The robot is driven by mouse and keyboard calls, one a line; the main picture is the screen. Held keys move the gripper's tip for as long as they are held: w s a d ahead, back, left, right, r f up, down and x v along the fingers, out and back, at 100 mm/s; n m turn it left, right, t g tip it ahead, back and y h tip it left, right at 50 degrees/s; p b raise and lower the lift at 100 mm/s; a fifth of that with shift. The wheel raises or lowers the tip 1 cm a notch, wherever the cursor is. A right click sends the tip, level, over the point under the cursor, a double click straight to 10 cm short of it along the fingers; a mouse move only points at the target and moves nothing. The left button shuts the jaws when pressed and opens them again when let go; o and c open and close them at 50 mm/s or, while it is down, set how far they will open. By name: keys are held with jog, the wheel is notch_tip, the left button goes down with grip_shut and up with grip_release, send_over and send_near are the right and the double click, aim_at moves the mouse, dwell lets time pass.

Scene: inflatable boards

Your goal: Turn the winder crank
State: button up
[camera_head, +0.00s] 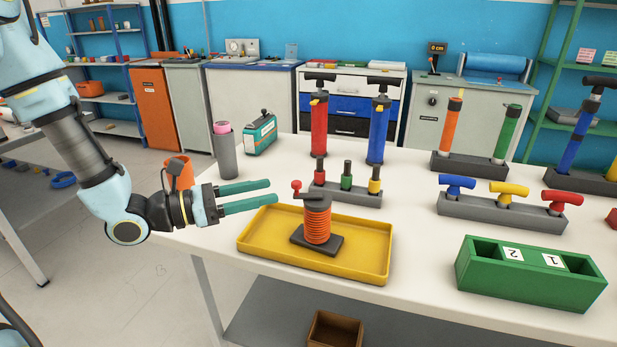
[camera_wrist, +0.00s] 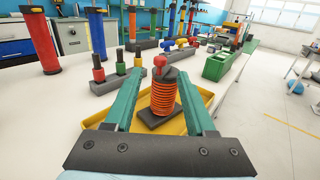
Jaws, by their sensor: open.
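The winder (camera_head: 317,220) stands upright on a dark base in the yellow tray (camera_head: 262,254), with orange line coiled round its body. Its crank has a red knob (camera_head: 296,186) on the left side of the top. My gripper (camera_head: 273,192) is open, its two green fingers pointing right, just left of the knob and apart from it. In the wrist view the winder (camera_wrist: 163,98) lies ahead between the two fingers (camera_wrist: 157,90), with the red knob (camera_wrist: 160,62) at its top facing me. Nothing is held.
A rack with red, green and yellow pegs (camera_head: 346,193) stands close behind the winder. Red and blue pumps (camera_head: 319,130) stand farther back. A green box (camera_head: 528,277) and a rack of coloured T-handles (camera_head: 500,212) are to the right.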

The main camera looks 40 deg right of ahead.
jog(key=p+x, duration=0.2)
jog(key=x, duration=0.8)
jog(key=shift+d+p, duration=0.35)
jog(key=shift+p, duration=0.05)
grip_shut()
